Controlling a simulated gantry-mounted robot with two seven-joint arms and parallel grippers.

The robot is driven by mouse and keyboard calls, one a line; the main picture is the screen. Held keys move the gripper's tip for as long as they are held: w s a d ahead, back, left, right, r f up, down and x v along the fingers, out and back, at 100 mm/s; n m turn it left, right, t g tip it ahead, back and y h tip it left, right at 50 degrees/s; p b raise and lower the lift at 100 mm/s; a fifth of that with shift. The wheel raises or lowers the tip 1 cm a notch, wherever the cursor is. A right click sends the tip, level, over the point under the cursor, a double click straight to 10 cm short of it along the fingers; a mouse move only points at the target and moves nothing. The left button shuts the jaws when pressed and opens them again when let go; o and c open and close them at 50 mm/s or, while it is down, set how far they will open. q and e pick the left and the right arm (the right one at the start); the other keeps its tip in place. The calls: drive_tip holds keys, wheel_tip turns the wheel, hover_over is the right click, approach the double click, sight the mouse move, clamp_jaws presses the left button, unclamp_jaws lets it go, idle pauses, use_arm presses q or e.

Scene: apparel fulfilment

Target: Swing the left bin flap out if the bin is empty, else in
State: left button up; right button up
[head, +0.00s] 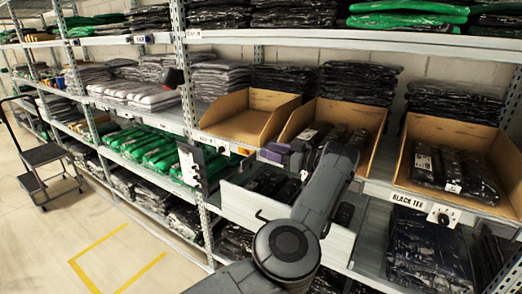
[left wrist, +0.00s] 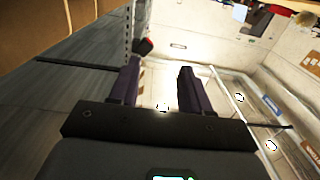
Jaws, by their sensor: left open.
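The left cardboard bin (head: 232,101) sits open on the middle shelf in the head view. Its visible inside is bare, with no garment in it. A white plate with black parts (head: 190,165) stands out from the shelf edge below and left of this bin; it may be the flap, but I cannot tell for sure. My left gripper (head: 276,151) is right of that plate, in front of the shelf edge, apart from it. In the left wrist view its two purple fingers (left wrist: 160,85) are spread with nothing between them. My right gripper is not in view.
A middle bin (head: 299,121) and a right bin (head: 404,161) hold dark packaged garments. A plate with a black knob (head: 443,215) is on the shelf edge under the right bin. A pale panel (head: 318,233) fronts the lower shelf behind my arm. A step cart (head: 43,155) stands far left.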

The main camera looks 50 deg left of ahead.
use_arm(q)
drive_tip(key=shift+w+d+r+p, duration=0.2)
drive_tip(key=shift+d+r, duration=0.2)
drive_tip(key=shift+d, duration=0.25)
drive_tip(key=shift+w+d+r+p, duration=0.2)
drive_tip(key=shift+d+r, duration=0.2)
drive_tip(key=shift+d, duration=0.2)
drive_tip(key=shift+w+d+r+p, duration=0.1)
drive_tip(key=shift+d+r+p, duration=0.1)
drive_tip(key=shift+d+r, duration=0.35)
drive_tip(key=shift+f, duration=0.2)
